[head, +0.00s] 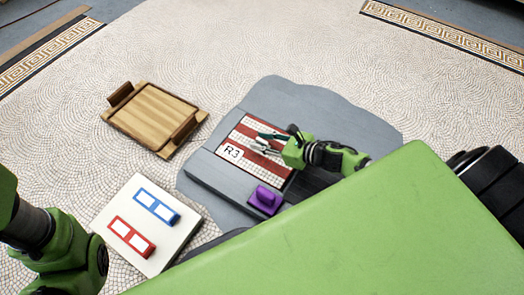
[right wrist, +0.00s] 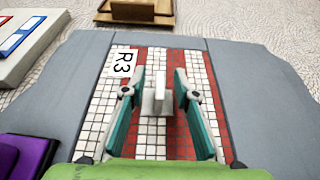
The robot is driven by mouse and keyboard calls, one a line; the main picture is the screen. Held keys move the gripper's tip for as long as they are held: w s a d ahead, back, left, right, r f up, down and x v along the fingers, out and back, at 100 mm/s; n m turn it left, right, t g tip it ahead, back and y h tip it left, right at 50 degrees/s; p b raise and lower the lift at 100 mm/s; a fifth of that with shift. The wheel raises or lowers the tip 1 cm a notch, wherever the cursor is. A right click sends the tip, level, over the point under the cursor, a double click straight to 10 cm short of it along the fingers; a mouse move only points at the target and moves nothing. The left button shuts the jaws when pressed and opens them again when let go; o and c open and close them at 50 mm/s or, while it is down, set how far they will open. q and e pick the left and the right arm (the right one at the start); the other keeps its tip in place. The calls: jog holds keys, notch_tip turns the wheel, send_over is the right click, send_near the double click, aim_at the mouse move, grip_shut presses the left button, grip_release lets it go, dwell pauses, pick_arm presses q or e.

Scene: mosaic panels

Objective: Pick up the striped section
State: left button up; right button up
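The striped section is a flat mosaic panel (head: 248,130) of red and white tile bands, labelled R3. It lies in a grey slab and also fills the middle of the right wrist view (right wrist: 152,135). A pale upright handle (right wrist: 160,92) stands on it. My right gripper (head: 264,143) is over the panel. In the right wrist view its teal-padded fingers (right wrist: 157,88) are apart, one on each side of the handle, with gaps visible. My left arm shows at the lower left of the head view, but its fingers are out of sight.
The grey slab (head: 335,112) surrounds the panel. A purple block (head: 265,201) sits near its front. A wooden tray (head: 152,113) with raised ends lies at the upper left. A white board (head: 125,205) bears blue and red frames. Patterned floor is clear behind.

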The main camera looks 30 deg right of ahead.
grip_shut()
jog(key=shift+r, duration=0.15)
